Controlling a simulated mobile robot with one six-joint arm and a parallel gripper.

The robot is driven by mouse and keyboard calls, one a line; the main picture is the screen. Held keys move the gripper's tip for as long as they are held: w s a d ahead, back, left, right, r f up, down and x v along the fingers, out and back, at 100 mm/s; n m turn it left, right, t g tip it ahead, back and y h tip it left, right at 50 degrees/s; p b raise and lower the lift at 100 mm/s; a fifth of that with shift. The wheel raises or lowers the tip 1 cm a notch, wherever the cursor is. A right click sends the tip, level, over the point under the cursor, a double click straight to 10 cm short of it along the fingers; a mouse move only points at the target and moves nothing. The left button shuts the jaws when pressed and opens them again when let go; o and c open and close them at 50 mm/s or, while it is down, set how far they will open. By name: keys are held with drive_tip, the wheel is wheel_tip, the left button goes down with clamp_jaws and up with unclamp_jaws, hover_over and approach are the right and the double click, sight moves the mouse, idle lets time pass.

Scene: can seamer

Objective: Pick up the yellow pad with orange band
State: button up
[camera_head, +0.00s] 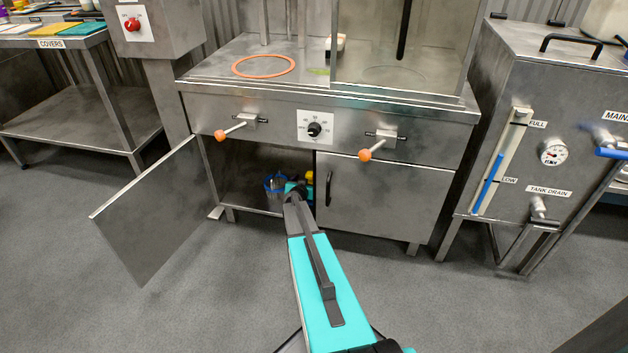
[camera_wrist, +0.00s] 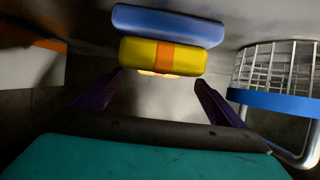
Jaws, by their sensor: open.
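The yellow pad with orange band (camera_wrist: 140,54) lies ahead of my gripper (camera_wrist: 159,79) in the wrist view, close to the fingertips. My gripper is open, with its two purple fingers spread apart and nothing between them. The pad is roughly centred in the finger gap, a little beyond the tips; I cannot tell whether they touch it. A blue pad (camera_wrist: 167,25) sits against the yellow pad on its upper side in the picture. In the head view my arm reaches into the open cabinet, and only a small yellow patch (camera_head: 309,176) shows beside it.
An orange and white object (camera_wrist: 35,60) is at the left. The left cabinet door (camera_head: 150,212) hangs open; the right door (camera_head: 378,197) is closed.

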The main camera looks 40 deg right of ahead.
sight(313, 177)
drive_tip(key=shift+x, duration=1.2)
drive_tip(key=shift+d, duration=0.1)
drive_tip(key=shift+b+x, duration=0.8)
drive_tip(key=shift+x, duration=1.7)
drive_tip(key=shift+c, duration=0.2)
drive_tip(key=c, duration=1.1)
